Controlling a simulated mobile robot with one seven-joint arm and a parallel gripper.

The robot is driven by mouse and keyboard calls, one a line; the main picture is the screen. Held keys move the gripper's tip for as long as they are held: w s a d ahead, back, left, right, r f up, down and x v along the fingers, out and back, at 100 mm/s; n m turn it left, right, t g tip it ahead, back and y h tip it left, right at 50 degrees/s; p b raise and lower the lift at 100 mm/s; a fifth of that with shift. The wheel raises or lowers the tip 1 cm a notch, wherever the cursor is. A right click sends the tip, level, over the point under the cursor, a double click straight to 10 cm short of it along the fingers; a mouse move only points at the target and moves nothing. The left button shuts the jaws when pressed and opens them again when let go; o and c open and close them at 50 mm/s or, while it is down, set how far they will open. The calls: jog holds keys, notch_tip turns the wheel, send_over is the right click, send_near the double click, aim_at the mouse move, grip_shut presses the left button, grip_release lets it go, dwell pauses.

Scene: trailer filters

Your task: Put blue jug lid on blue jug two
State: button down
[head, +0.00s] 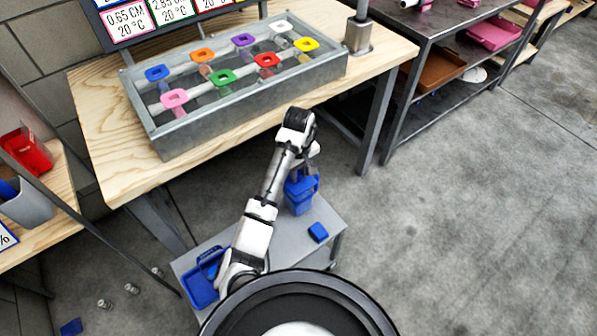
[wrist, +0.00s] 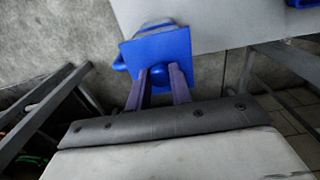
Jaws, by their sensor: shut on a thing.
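My gripper (head: 306,172) is over the blue jug (head: 300,197), which stands upright on the grey cart top near its back edge. In the wrist view my gripper (wrist: 164,76) is shut on the round knob of a square blue lid (wrist: 148,48). The lid lies over the jug, and a blue handle part (wrist: 119,63) sticks out at the left. Whether the lid sits fully on the rim is hidden. A second small blue square piece (head: 318,232) lies on the cart, in front and to the right of the jug.
A blue tray or bin (head: 203,279) is at the left of the grey cart (head: 325,256). A wooden workbench (head: 110,110) with a metal basin (head: 240,115) of coloured-handled filters stands behind. Metal shelves (head: 440,45) stand at the back right. The floor at right is clear.

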jog(key=shift+f+p, duration=0.6)
jog(key=shift+p, duration=0.35)
dwell(1.6)
jog(key=shift+r+p, duration=0.2)
jog(key=shift+p, duration=0.4)
jog(key=shift+s+f+p, duration=0.1)
jog(key=shift+p, duration=0.3)
dwell(1.0)
jog(key=c, duration=0.7)
grip_release()
jog(key=shift+r+p, duration=3.5)
jog(key=shift+p, duration=0.4)
